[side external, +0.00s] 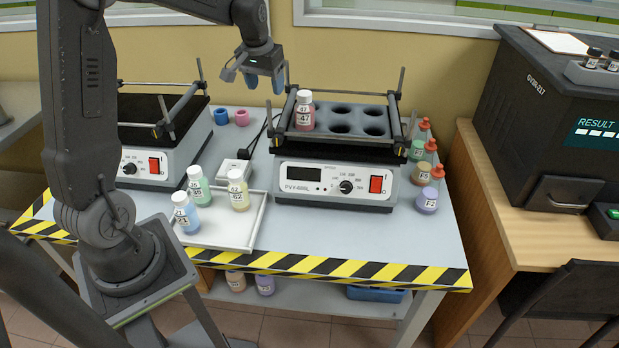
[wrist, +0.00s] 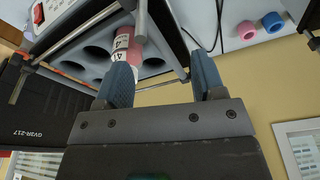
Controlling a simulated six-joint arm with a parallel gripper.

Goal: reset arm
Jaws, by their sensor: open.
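My gripper (side external: 264,82) is open and empty, raised above the back of the table, up and to the left of the shaker with the bottle. Its two blue fingers (wrist: 163,84) are spread apart in the wrist view, with nothing between them. A bottle with a pink-red liquid, a white cap and label 47 (side external: 305,112) stands upright in a hole at the left of the shaker's rack (side external: 341,132). In the wrist view, that bottle (wrist: 122,42) shows beyond the left finger and is partly hidden by it.
A white tray (side external: 251,222) holds bottles with blue, green and yellow liquid. A second shaker (side external: 150,160) stands left. Blue and pink caps (side external: 241,117) lie behind. Several red-topped bottles (side external: 422,174) line the right edge. A black analyser (side external: 545,120) stands far right.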

